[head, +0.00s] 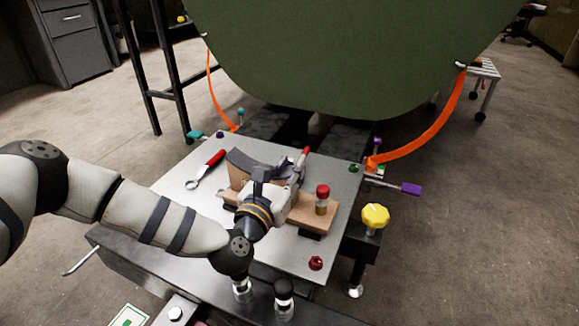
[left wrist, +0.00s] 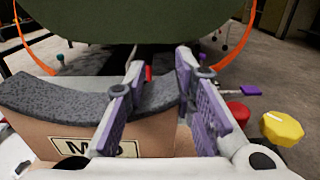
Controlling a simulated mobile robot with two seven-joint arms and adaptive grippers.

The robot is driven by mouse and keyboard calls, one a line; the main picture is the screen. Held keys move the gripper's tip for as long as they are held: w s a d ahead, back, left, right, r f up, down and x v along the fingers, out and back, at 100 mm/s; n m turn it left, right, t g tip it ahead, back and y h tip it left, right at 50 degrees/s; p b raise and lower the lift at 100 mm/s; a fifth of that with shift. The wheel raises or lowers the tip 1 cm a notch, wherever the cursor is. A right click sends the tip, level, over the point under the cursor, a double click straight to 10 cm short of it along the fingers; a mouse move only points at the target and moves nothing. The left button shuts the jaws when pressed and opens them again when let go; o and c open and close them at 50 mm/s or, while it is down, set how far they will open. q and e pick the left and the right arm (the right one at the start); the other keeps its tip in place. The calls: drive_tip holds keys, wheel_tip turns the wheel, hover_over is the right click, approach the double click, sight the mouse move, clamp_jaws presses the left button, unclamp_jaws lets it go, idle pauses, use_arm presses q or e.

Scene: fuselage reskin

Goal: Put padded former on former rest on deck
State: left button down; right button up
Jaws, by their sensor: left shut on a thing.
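The padded former (head: 240,175) is a tan block with a curved, speckled grey pad along its concave top. It stands upright over the grey deck (head: 335,170). In the left wrist view the former (left wrist: 60,100) carries a partly covered label on its near face. My left gripper (left wrist: 165,95) has its purple-padded fingers on either side of the former's right end and is shut on it. In the head view my wrist hides part of the former and most of this gripper (head: 295,168). A wooden board (head: 302,210) lies low beside it, possibly the former rest; contact is hidden.
A red-capped bottle (head: 322,198) stands on the board. A red-handled ring tool (head: 207,168) lies at the deck's left. A yellow knob (head: 375,216) is off the right edge. The large green panel (head: 340,55) with orange straps (head: 430,132) rises behind the deck.

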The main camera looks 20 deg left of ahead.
use_arm(q)
drive_tip(key=c, duration=1.3)
unclamp_jaws()
drive_tip(key=shift+f, duration=0.1)
drive_tip(key=shift+c, duration=0.2)
drive_tip(key=shift+s+r+p, duration=0.7)
drive_tip(key=shift+r+p, duration=0.05)
drive_tip(key=shift+p, duration=0.2)
drive_tip(key=s+p, duration=0.1)
drive_tip(key=s, duration=0.5)
drive_tip(key=shift+a+p, duration=0.15)
drive_tip(key=shift+p, duration=0.15)
drive_tip(key=shift+f, duration=0.1)
